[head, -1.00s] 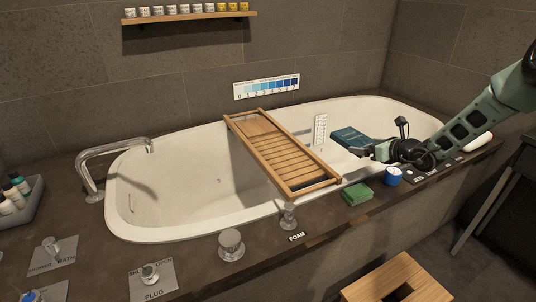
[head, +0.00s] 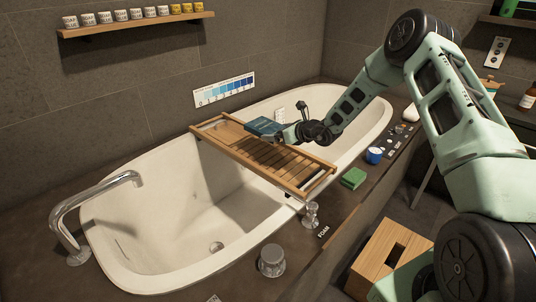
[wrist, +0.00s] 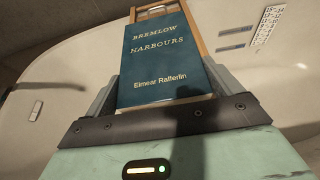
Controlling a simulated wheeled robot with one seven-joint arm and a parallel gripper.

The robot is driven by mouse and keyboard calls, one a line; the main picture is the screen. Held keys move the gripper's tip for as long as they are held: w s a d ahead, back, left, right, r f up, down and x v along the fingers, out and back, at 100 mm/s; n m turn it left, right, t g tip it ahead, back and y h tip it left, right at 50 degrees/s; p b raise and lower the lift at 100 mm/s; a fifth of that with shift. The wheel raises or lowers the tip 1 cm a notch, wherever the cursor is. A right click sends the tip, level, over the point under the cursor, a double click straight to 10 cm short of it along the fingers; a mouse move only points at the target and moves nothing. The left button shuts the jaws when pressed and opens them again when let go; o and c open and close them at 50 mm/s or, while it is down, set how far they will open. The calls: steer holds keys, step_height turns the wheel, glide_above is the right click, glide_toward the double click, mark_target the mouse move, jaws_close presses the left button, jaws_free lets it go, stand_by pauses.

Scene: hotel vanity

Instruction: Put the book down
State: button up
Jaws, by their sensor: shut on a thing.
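My gripper (head: 289,133) is shut on a dark teal book (head: 265,127) titled "Bremlow Harbours". In the wrist view the book (wrist: 163,60) lies face up between the two fingers, its cover toward the camera. In the head view my gripper holds the book over the far part of the slatted wooden bath tray (head: 300,185), and a dark shadow falls on the slats. The tray lies across the white bathtub (head: 150,245), and part of its frame (wrist: 198,38) shows behind the book in the wrist view. I cannot tell whether the book touches the tray.
A green sponge (head: 353,178) and a blue cup (head: 375,155) stand on the dark ledge right of the tray. A chrome faucet (head: 90,205) arches over the tub's left end. A wooden stool (head: 385,262) stands on the floor. The tray's near slats are clear.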

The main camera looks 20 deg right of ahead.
mark_target(276, 159)
steer(key=shift+w+a, duration=0.1)
steer(key=shift+w, duration=0.1)
step_height(276, 159, down, 10)
steer(key=shift+w+b, duration=0.1)
steer(key=shift+b, duration=0.2)
steer(key=shift+f, duration=0.1)
steer(key=o, duration=0.7)
steer(key=shift+f, duration=0.1)
steer(key=shift+o, duration=0.3)
